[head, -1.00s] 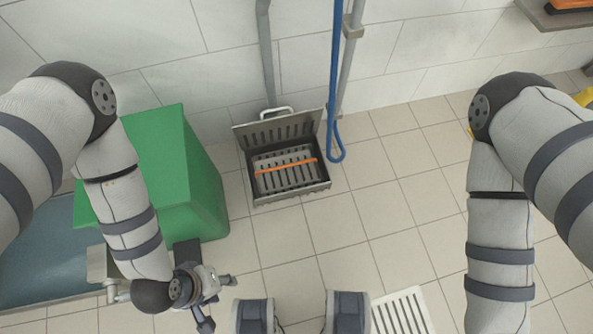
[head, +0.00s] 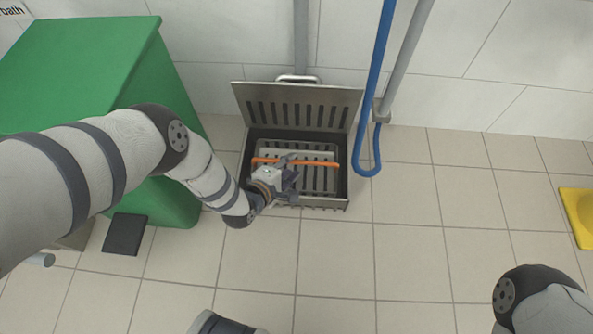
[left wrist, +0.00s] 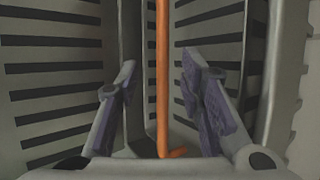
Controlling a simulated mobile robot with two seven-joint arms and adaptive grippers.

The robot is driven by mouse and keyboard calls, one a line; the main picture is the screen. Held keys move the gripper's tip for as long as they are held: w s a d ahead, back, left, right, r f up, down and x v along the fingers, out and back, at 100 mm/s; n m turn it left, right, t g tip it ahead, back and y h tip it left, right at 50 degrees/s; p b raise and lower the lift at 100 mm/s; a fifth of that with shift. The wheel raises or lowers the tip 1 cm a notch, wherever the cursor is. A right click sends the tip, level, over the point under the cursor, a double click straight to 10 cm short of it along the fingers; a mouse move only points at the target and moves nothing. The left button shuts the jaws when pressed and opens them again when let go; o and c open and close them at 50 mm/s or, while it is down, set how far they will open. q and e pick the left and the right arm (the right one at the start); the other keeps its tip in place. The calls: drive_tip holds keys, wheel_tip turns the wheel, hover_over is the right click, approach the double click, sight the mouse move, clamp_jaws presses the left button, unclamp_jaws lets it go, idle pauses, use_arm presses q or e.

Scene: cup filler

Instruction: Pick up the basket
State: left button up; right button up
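The basket (head: 322,182) is a slotted grey metal insert with an orange handle (head: 325,165) across its top. It sits inside a metal floor box (head: 249,185) whose slotted lid stands open against the wall. My left gripper (head: 288,178) is over the left front part of the basket, partly hiding it. In the left wrist view the orange handle (left wrist: 162,70) runs between the two spread fingers, which appear apart from it. My right gripper is not in view; only part of my right arm shows at the bottom right.
A green bin (head: 75,75) stands left of the box. A blue hose (head: 368,130) and a grey pipe (head: 410,60) hang at its right. A yellow object (head: 580,215) lies at the far right. The tiled floor in front is mostly clear.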

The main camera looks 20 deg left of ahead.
sight(295, 162)
use_arm(q)
drive_tip(key=b+x, duration=0.2)
drive_tip(key=x, duration=0.1)
drive_tip(key=shift+w+f, duration=0.15)
drive_tip(key=shift+f, duration=0.2)
drive_tip(key=shift+w+d+f+b, duration=0.1)
drive_tip(key=shift+w+b, duration=0.2)
drive_tip(key=shift+w, duration=0.05)
clamp_jaws()
